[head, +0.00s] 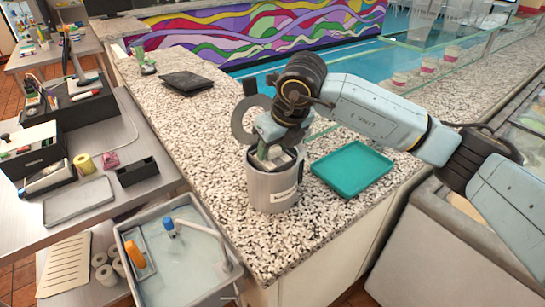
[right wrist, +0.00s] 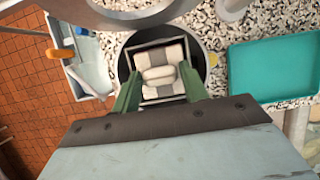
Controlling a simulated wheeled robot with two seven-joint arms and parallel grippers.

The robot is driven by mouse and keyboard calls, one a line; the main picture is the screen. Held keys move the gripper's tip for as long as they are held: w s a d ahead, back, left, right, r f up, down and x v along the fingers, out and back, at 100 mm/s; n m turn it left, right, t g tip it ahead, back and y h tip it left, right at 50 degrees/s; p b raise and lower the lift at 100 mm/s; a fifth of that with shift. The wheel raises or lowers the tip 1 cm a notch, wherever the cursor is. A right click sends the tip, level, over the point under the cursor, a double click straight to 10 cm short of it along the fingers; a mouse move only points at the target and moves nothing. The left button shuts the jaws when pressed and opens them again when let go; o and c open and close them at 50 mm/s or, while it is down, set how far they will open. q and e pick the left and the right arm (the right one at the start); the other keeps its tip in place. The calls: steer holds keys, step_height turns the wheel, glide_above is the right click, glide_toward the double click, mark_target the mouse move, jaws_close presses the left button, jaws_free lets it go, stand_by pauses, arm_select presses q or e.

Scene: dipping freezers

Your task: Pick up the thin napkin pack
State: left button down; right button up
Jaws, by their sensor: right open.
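In the head view my right gripper (head: 274,152) is over the canister's mouth. My left gripper is out of view.
A teal tray (head: 352,168) lies right of the canister. A sink with a tap (head: 178,262) is at the lower left, beside a steel table (head: 150,178) with black boxes. A dark flat item (head: 187,81) lies farther back. The counter behind the canister is mostly clear.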

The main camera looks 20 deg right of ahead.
steer(key=shift+c, duration=0.4)
steer(key=c, duration=0.6)
steer(key=shift+r, duration=0.1)
